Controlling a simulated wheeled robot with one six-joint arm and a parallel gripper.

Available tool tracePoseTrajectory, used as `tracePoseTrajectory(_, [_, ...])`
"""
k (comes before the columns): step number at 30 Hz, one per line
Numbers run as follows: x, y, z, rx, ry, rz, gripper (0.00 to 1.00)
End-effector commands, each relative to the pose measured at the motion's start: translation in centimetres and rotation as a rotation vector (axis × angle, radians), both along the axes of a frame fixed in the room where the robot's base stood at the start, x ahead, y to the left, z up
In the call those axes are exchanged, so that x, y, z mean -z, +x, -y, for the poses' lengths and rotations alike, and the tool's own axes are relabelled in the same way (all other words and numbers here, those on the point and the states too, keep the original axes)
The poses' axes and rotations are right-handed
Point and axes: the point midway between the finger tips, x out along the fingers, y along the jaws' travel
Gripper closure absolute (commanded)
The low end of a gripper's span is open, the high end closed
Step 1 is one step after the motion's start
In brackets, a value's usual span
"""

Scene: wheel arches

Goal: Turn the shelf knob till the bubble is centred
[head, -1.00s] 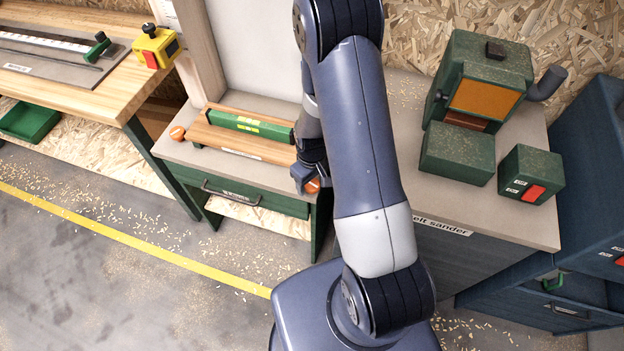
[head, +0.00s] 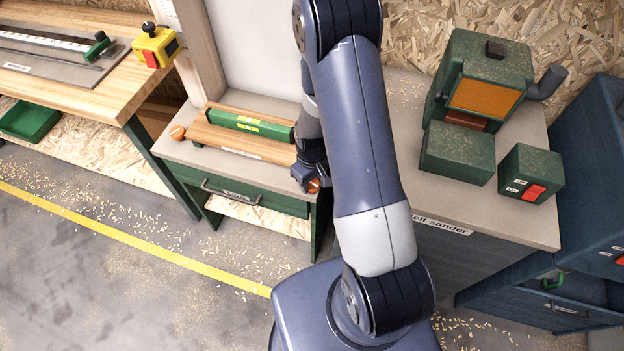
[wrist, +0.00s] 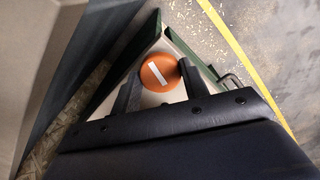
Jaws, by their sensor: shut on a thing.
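The shelf (head: 215,134) is a wooden board on the grey-topped green bench, with a green spirit level (head: 245,124) lying along it. The level's yellow vial shows near its middle, but the bubble is too small to make out. An orange knob (head: 313,185) is at the shelf's right end; in the wrist view the knob (wrist: 160,72) is round with a white line running at a slant. My gripper (wrist: 158,84) is shut on this knob, one finger on each side. Another orange knob (head: 178,132) is at the left end.
The belt sander (head: 470,110) stands on a grey cabinet to the right of my arm. A wooden workbench (head: 100,90) with a yellow switch box (head: 155,46) is at the left. The floor in front is open.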

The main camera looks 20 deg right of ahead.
Motion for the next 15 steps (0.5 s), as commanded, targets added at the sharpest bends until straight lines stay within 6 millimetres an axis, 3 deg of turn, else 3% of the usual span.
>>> tracePoseTrajectory(9, [0.22,0.13,0.02,-0.179,-0.001,0.004,0.80])
tracePoseTrajectory(15, [-0.06,0.08,0.02,-0.205,0.000,0.002,0.80])
